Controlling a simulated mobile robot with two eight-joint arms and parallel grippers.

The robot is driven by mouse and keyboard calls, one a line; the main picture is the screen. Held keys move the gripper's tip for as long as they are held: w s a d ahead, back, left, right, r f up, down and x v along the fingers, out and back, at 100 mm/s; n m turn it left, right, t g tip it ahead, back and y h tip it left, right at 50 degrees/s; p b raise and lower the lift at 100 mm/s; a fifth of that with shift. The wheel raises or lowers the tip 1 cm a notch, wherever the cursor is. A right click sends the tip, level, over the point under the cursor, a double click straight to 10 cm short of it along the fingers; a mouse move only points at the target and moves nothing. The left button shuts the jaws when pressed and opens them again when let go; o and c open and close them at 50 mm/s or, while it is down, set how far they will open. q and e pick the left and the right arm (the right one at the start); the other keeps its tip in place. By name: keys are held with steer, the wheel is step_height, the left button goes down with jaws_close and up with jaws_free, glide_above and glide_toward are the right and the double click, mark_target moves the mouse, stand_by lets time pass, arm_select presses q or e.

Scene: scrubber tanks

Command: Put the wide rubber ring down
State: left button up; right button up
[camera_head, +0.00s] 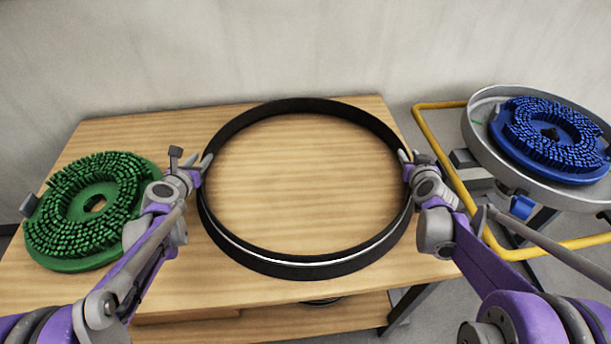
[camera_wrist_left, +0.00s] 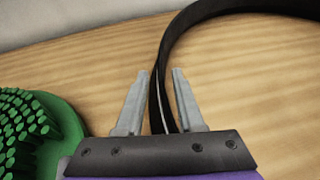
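The wide rubber ring (camera_head: 300,269) is a large black hoop with a thin light line along its near side. It lies level over the wooden table top. I cannot tell whether its underside touches the wood. My left gripper (camera_head: 206,168) is at the ring's left side.
A green round brush (camera_head: 70,190) lies on the table (camera_head: 150,127) left of my left gripper; it also shows in the left wrist view (camera_wrist_left: 40,140). A grey pan (camera_head: 478,125) with a blue brush (camera_head: 550,134) and a yellow rail (camera_head: 440,143) stand at the right. A wall is behind.

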arm_select(q)
steer(key=shift+s, duration=0.1)
arm_select(e)
steer(key=shift+a, duration=0.1)
steer(key=shift+s, duration=0.1)
arm_select(q)
steer(key=v, duration=1.1)
steer(key=shift+s+r, duration=0.15)
steer(key=shift+s, duration=0.2)
arm_select(e)
steer(key=v, duration=1.2)
